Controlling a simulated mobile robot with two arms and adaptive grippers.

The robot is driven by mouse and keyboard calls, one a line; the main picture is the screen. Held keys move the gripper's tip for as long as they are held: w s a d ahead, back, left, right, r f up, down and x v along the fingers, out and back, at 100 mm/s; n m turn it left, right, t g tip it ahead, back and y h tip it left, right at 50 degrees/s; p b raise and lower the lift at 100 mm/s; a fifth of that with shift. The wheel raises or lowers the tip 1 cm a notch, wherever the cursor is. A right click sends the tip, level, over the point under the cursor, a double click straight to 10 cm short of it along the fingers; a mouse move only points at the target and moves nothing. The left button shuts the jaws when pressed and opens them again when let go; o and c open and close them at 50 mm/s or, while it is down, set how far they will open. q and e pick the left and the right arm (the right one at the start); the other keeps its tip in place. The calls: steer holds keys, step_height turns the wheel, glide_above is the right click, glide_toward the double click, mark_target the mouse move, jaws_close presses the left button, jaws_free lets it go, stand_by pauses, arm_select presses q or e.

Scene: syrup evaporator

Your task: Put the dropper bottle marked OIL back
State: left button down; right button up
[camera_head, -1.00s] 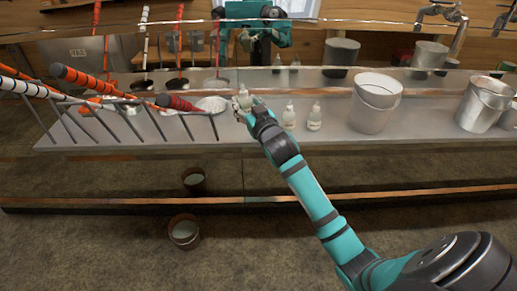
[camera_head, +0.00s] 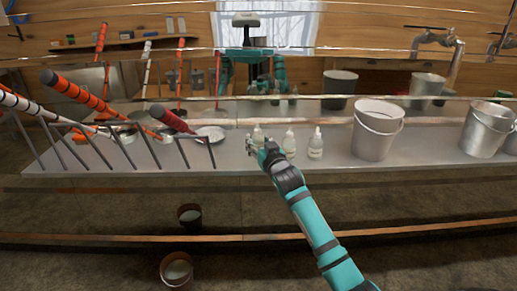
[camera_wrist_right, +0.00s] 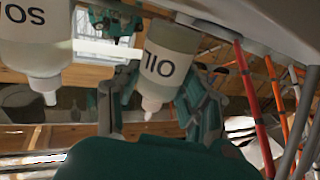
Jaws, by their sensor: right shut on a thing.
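The dropper bottle marked OIL (camera_head: 258,133) is small and pale with a pointed tip. In the right wrist view the OIL bottle (camera_wrist_right: 166,62) appears tip-down between the fingers, its label facing the camera. My right gripper (camera_head: 257,146) is shut on it at the left end of a short row of bottles. In the head view it looks upright, at about the height of its neighbours; I cannot tell whether its base touches the counter. Two similar bottles stand to its right, a middle one (camera_head: 290,143) and a right one (camera_head: 315,145). My left gripper is not in view.
A white bucket (camera_head: 377,130) and a metal bucket (camera_head: 487,130) stand right of the bottles on the grey counter (camera_head: 225,165). A rack with long-handled tools (camera_head: 85,95) and a pale dish (camera_head: 210,134) are at left. A shiny back panel mirrors the scene.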

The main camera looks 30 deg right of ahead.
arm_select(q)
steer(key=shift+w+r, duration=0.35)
arm_select(e)
steer(key=shift+f, duration=0.85)
steer(key=shift+f, duration=0.15)
steer(key=o, duration=1.2)
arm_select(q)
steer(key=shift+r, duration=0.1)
